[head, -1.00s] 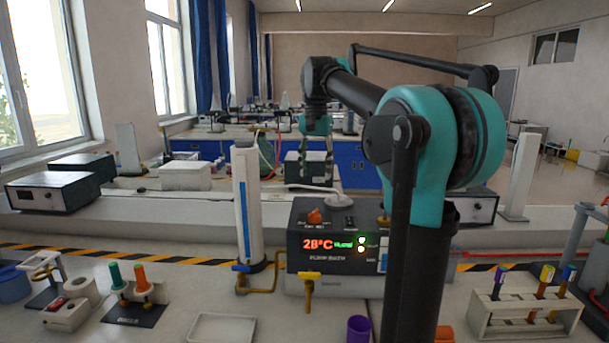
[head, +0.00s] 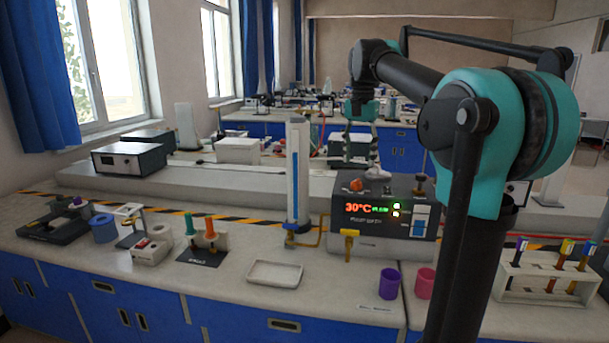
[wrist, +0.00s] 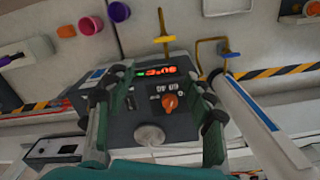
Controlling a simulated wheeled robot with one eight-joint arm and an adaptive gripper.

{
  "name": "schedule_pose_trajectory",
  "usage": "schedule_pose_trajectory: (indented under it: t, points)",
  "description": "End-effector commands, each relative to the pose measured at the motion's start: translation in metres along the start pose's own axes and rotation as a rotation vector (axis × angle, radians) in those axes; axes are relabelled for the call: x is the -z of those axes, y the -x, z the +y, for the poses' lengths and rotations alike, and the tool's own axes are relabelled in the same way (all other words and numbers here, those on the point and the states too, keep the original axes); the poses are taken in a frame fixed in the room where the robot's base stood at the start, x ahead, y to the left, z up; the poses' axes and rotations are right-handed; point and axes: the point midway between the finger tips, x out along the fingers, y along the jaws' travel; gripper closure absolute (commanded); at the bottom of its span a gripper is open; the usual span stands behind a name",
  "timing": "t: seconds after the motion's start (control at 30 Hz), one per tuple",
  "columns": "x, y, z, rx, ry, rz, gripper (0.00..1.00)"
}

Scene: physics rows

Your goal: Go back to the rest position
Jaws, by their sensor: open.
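My gripper (head: 360,146) is in the upper middle of the head view, at the end of my teal and black arm, above the back part of the bench. In the wrist view my gripper (wrist: 158,115) has its two dark green fingers apart, with nothing held between them. Beyond the fingers is the dark pump bath (wrist: 150,112) with its orange knob, lit display and a pale round piece on top. In the head view the pump bath (head: 345,235) reads 30°C. My fingers appear above and behind it; whether they touch anything there I cannot tell.
A tall white column (head: 298,170) stands left of the pump bath. A white tray (head: 274,274), a purple cup (head: 389,283) and a pink cup (head: 425,283) stand in front. A rack of tubes (head: 540,285) is at right.

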Motion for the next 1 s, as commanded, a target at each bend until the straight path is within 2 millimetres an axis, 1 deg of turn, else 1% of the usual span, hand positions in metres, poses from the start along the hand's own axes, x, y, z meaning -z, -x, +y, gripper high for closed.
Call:
schedule_pose_trajectory:
  t: [0.03, 0.37, 0.47, 0.57, 0.67, 0.77, 0.87, 0.9, 0.97, 1.0]
  points:
    - [0.0, 0.0, 0.0, 0.0, 0.0, 0.0, 0.47]
    - [-0.003, -0.037, 0.007, 0.021, 0.053, 0.029, 0.47]
    - [-0.005, -0.054, 0.011, 0.029, 0.077, 0.041, 0.47]
    - [-0.009, -0.074, 0.016, 0.039, 0.106, 0.058, 0.47]
    - [-0.015, -0.099, 0.023, 0.05, 0.142, 0.077, 0.47]
    - [-0.024, -0.13, 0.033, 0.062, 0.186, 0.102, 0.47]
    - [-0.038, -0.173, 0.048, 0.077, 0.244, 0.138, 0.47]
    - [-0.047, -0.193, 0.056, 0.084, 0.272, 0.156, 0.47]
    - [-0.06, -0.222, 0.069, 0.092, 0.315, 0.184, 0.47]
    - [-0.071, -0.241, 0.078, 0.096, 0.343, 0.201, 0.47]
